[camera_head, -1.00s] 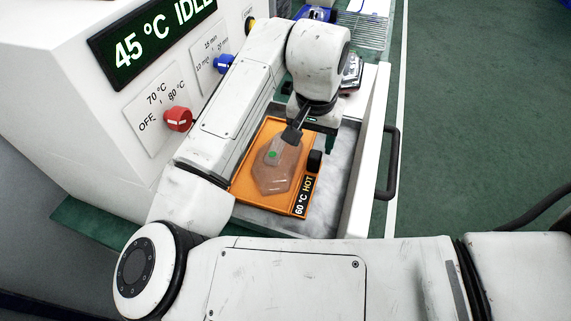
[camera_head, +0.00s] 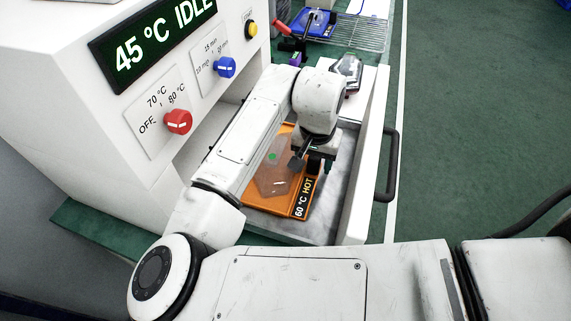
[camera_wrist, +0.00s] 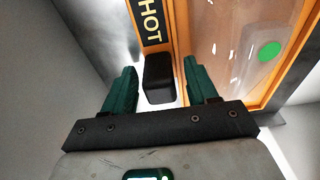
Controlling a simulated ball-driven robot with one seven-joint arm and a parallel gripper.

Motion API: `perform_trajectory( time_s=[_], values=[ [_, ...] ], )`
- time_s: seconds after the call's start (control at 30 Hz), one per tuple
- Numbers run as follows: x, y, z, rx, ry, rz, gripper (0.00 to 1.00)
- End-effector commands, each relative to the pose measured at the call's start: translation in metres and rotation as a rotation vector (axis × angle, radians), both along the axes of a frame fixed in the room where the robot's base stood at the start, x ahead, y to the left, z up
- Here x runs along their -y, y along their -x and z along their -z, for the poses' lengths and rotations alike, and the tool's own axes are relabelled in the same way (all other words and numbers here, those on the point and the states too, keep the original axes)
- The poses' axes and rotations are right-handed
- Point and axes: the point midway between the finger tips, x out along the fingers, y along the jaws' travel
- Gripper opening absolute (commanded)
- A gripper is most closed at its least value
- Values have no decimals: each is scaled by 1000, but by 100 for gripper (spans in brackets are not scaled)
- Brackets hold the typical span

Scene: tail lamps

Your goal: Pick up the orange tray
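The orange tray (camera_head: 287,206) lies in the open drawer, with a clear lens-like part (camera_head: 272,180) marked by a green dot on it. Its label reads "60 °C HOT". A black handle block (camera_wrist: 158,78) sticks out from the tray's edge. My gripper (camera_wrist: 160,88) is open, its two green fingers on either side of the black handle, with gaps showing between them and it. In the head view my gripper (camera_head: 318,165) is over the handle side of the tray, and my arm hides the tray's far left part.
The drawer (camera_head: 362,190) has a white front wall with a black handle (camera_head: 390,165) on the right. The white oven with a red knob (camera_head: 178,122) and a blue knob (camera_head: 225,67) stands left. A lamp part (camera_head: 347,70) and a wire rack (camera_head: 362,30) are behind.

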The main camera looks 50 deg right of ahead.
Motion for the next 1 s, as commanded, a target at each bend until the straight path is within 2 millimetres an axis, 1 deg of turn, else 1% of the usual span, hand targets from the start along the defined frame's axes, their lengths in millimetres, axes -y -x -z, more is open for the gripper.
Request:
perform_trajectory(
  time_s=[0.03, 0.07, 0.57, 0.6, 0.83, 0.93, 1.0],
  values=[
    [0, 0, 0, 0, 0, 0, 52],
    [0, 0, 0, 0, 0, 0, 50],
    [0, 0, 0, 0, 0, 1, 2],
    [0, 0, -1, 0, 0, 1, 1],
    [0, 0, -3, 0, 1, 1, 0],
    [0, 0, -12, 2, 1, 2, 0],
    [1, 0, -23, 3, 2, 3, 0]
  ],
)
